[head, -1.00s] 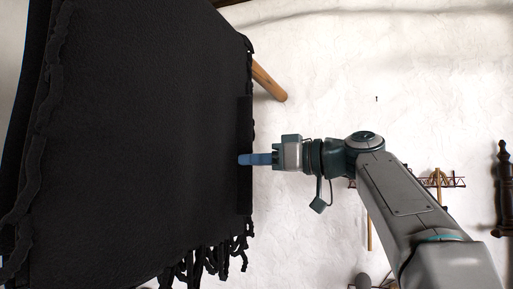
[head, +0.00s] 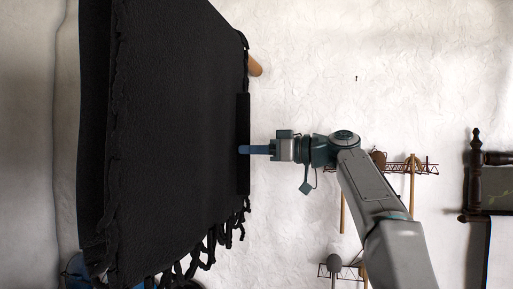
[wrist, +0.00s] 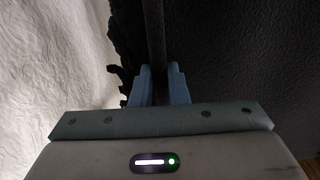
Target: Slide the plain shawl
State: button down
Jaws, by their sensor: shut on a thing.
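The plain shawl (head: 175,130) is black with a knotted fringe. It hangs as a broad sheet over the left half of the head view, and its dark surface fills the right of the wrist view (wrist: 240,60). My gripper (head: 246,149) reaches in from the right and is shut on the shawl's right edge, at a darker upright strip. In the wrist view the blue fingers (wrist: 160,85) stand on both sides of that dark edge.
A wooden rod end (head: 254,67) sticks out behind the shawl's upper right edge. A rough white wall (head: 300,60) lies behind. Thin racks with wooden handles (head: 410,168) are at right, near dark turned wooden furniture (head: 476,180). Something blue (head: 76,270) shows at lower left.

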jog(key=c, duration=1.4)
grip_release()
jog(key=shift+d, duration=0.1)
jog(key=b+v, duration=0.2)
jog(key=v, duration=1.1)
jog(key=shift+d, duration=0.25)
jog(key=shift+s, duration=0.1)
